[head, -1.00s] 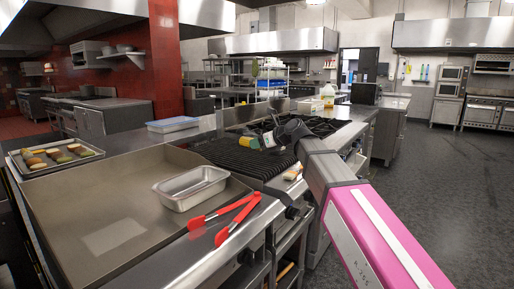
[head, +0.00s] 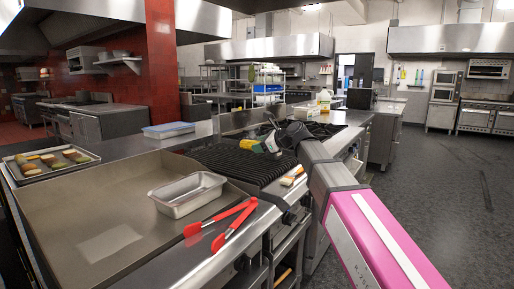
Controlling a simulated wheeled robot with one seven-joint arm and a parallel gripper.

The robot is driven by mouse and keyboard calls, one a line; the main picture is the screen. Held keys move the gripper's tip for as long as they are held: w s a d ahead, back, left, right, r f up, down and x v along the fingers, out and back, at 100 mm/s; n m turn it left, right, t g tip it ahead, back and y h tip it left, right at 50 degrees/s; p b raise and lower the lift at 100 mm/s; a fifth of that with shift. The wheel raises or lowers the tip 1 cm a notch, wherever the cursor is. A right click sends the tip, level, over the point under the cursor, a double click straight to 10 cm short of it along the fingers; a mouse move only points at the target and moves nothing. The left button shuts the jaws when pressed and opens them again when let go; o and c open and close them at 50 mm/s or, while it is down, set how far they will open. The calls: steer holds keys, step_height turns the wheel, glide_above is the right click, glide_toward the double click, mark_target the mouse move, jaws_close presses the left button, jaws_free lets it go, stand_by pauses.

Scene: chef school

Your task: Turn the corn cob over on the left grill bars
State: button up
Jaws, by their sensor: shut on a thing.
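The corn cob (head: 259,147), a small yellow and green shape, is at the right rear side of the left grill bars (head: 225,162). My gripper (head: 266,141) reaches in from the right and is shut on the cob. The dark wrist partly covers the cob. At this distance I cannot tell whether the cob touches the bars or is held just above them, nor which side faces up.
A metal pan (head: 188,194) stands on the flat griddle plate (head: 100,215), with red-handled tongs (head: 222,222) at its front edge. A tray of food (head: 50,162) is at far left. A blue-based container (head: 168,130) stands behind. The front grill bars are bare.

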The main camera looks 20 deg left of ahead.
steer(key=shift+w+a+f+n+t+y, duration=0.1)
steer(key=shift+w+a+f+n+y, duration=0.55)
steer(key=shift+n, duration=4.7)
steer(key=shift+w+a+f+n+t, duration=0.2)
steer(key=shift+w+f+n, duration=0.9)
steer(key=shift+n, duration=4.2)
steer(key=shift+w+a+f+n+y, duration=0.45)
steer(key=shift+w+f+n, duration=0.45)
steer(key=shift+n, duration=4.45)
steer(key=shift+w+a+r, duration=0.1)
steer(key=shift+r, duration=0.05)
steer(key=o, duration=1)
steer(key=shift+o, duration=0.2)
